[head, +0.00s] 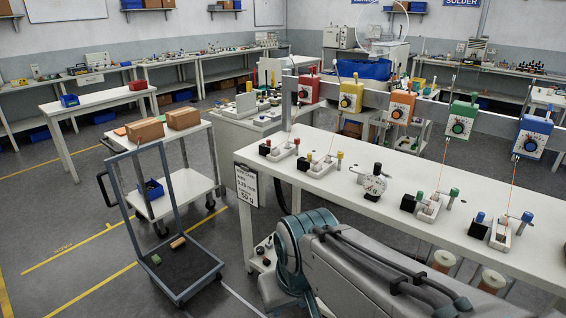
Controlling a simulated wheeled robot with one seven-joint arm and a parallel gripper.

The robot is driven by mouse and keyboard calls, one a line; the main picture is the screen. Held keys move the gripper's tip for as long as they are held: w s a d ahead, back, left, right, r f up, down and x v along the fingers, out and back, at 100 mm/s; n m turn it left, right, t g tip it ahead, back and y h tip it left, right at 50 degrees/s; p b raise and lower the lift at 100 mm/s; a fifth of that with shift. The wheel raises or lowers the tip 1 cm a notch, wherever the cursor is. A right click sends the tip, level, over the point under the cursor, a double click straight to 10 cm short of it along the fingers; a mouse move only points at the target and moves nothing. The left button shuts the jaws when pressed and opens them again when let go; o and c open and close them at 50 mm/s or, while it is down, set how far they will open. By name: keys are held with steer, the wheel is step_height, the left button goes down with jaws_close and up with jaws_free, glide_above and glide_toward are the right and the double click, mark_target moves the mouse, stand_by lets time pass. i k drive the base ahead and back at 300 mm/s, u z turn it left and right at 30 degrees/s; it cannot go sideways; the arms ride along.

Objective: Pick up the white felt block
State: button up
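I cannot single out the white felt block with certainty. On the white bench (335,190), several small fixtures with pale bases stand in a row, such as a pale fixture (284,152) at the left and another (499,234) at the right. My arm crosses the lower middle and leaves the frame at the bottom right. My gripper is not in view.
Coloured dial boxes, including a green box (461,121) and a blue box (534,138), hang on a rail above the bench. A flat cart (184,270) and a white trolley (184,193) stand left. Floor at lower left is clear.

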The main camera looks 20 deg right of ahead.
mark_target(360, 178)
steer(key=u, duration=0.2)
steer(key=i, duration=1.35)
steer(key=z, duration=0.9)
steer(key=i, duration=0.8)
steer(key=z, duration=1.15)
steer(key=i, duration=0.2)
steer(key=z, duration=0.1)
